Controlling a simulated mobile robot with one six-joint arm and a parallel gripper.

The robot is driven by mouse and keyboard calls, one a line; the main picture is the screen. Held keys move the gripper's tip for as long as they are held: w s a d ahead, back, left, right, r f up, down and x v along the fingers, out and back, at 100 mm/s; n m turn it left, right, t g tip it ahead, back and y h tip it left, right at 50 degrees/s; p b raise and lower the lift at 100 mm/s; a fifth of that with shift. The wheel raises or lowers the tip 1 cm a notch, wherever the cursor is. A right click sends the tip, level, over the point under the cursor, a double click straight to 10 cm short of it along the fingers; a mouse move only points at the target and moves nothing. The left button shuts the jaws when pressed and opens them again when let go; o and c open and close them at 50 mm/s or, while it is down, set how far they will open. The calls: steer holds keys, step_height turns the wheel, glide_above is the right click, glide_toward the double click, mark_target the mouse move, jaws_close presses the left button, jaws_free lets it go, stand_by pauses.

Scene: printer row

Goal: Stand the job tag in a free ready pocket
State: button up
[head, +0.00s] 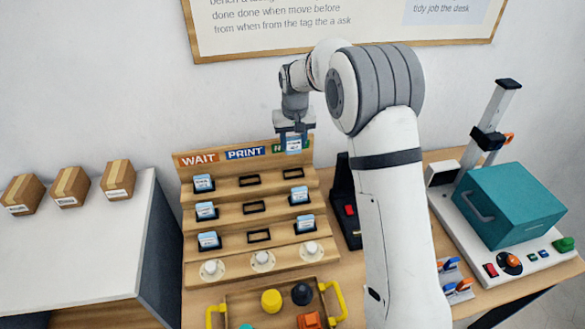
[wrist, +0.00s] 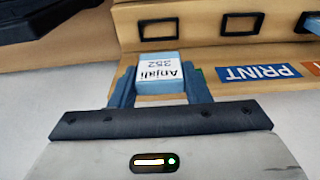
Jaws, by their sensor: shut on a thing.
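My gripper (head: 293,138) is shut on the job tag (head: 293,145), a light-blue block with a white label. In the wrist view the tag (wrist: 158,75) reads "Anjali 352", upside down, between the blue fingers. It is held above the rack's top edge, in front of the green ready heading, which it mostly hides. The stepped wooden rack (head: 232,220) has WAIT, PRINT and green columns. In the green column the top pocket (head: 294,174) is empty; it also shows in the wrist view (wrist: 157,28). The two lower pockets hold tags (head: 299,194) (head: 305,222).
The WAIT column holds three tags (head: 206,210); the PRINT pockets (head: 254,207) are empty. White knobs (head: 262,258) and a yellow-handled tray (head: 235,300) sit in front. A black stand (head: 347,200) and a teal press (head: 510,200) stand to the right.

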step_height(320, 180, down, 9)
steer(key=shift+f+p, duration=0.1)
steer(key=shift+p, duration=0.55)
steer(key=shift+f, duration=0.15)
steer(key=o, duration=1)
steer(key=r, duration=0.4)
steer(key=s+r+b, duration=0.1)
steer(key=r, duration=0.7)
steer(key=shift+s+d+r, duration=0.25)
steer(key=shift+r, duration=0.05)
steer(key=s+d+r+m, duration=0.1)
steer(key=s+d+r, duration=0.5)
steer(key=s+d, duration=0.4)
steer(key=s, duration=0.6)
steer(key=s+d+r+m+t, duration=0.1)
steer(key=s+d, duration=0.3)
steer(key=s, duration=0.5)
steer(key=s+d+m, duration=0.1)
steer(key=s+d, duration=0.3)
steer(key=s, duration=0.5)
steer(key=shift+s+d+r+t, duration=0.1)
steer(key=shift+d+r+t, duration=0.1)
steer(key=shift+t, duration=0.1)
